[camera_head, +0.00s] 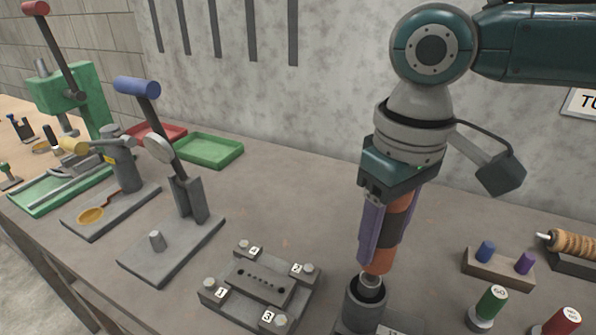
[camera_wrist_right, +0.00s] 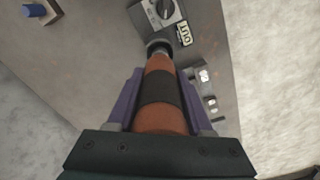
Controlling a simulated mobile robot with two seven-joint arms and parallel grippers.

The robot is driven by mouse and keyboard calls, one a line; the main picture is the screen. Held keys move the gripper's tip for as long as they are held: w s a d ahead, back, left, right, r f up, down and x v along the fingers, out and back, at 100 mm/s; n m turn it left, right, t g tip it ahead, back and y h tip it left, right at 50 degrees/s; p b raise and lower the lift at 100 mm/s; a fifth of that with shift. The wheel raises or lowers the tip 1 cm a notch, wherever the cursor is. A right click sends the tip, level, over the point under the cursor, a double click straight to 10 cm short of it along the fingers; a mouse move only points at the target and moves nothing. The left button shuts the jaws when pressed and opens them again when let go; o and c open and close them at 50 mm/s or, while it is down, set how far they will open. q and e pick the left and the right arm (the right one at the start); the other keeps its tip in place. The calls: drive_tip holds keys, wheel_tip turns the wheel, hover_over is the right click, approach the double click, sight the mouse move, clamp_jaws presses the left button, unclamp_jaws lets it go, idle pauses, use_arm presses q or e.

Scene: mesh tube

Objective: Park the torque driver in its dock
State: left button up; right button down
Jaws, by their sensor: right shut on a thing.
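The torque driver (camera_head: 391,232) has an orange body with a dark middle band and stands about upright. My right gripper (camera_head: 377,232) is shut on it, with purple fingers on both sides of the body. The driver also shows in the right wrist view (camera_wrist_right: 160,95), between the two fingers. The dock (camera_head: 364,302) is a dark grey cylindrical holder on a base at the bottom of the head view. The driver's lower tip is at the dock's mouth; I cannot tell how deep it sits. My left gripper is not in view.
Left of the dock is a numbered fixture block (camera_head: 257,281). A lever press with a blue handle (camera_head: 185,195) stands farther left. Right of the dock are a green-capped cylinder (camera_head: 490,303), a red-capped one (camera_head: 562,322) and a small peg stand (camera_head: 497,267). A green tray (camera_head: 209,150) lies behind.

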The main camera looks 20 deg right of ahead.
sight(373, 275)
drive_tip(key=shift+f, duration=0.5)
idle(0.3)
drive_tip(key=shift+f+b, duration=0.5)
idle(0.4)
drive_tip(key=shift+f, duration=0.45)
idle(0.4)
drive_tip(key=shift+f+b, duration=0.5)
drive_tip(key=shift+f, duration=0.05)
idle(0.4)
drive_tip(key=shift+f, duration=0.45)
idle(0.4)
drive_tip(key=shift+f+b, duration=0.55)
idle(0.3)
drive_tip(key=shift+f+b, duration=0.4)
drive_tip(key=shift+f, duration=0.35)
idle(0.6)
drive_tip(key=shift+c, duration=1.1)
unclamp_jaws()
